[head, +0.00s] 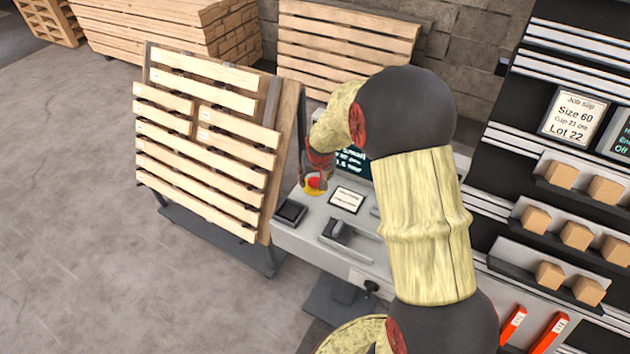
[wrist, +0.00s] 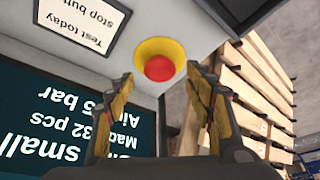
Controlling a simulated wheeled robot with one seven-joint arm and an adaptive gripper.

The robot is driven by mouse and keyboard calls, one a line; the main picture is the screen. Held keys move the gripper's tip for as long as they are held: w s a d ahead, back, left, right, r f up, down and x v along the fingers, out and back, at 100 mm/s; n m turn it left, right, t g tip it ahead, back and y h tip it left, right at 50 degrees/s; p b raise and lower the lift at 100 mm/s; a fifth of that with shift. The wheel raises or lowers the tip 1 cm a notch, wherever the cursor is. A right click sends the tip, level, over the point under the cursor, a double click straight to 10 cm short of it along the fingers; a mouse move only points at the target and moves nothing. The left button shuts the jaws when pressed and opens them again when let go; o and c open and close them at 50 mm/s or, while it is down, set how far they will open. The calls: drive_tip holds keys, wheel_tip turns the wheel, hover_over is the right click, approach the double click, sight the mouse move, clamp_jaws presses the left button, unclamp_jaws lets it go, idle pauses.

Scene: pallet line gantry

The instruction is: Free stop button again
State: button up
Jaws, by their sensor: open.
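The red stop button (wrist: 159,68) sits in a yellow collar (wrist: 160,51) on the grey console, seen in the wrist view. In the head view the red button (head: 314,183) shows at the console's far left end, partly hidden by my gripper. My gripper (wrist: 160,88) is open, with its two fingers to the left and right of the button in the picture. Nothing is between the fingers except the view of the button. I cannot tell whether the fingers touch the collar, or whether the button is pressed in.
A dark screen (wrist: 62,125) and a framed card (wrist: 84,22) reading "Test today stop butt..." are beside the button. The grey console (head: 300,237) carries a lever (head: 338,229) and a black pad (head: 291,211). A slatted pallet (head: 205,150) stands upright close on the left.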

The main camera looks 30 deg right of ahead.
drive_tip(key=shift+x, duration=1)
drive_tip(key=shift+c, duration=1.3)
drive_tip(key=c, duration=1.1)
clamp_jaws()
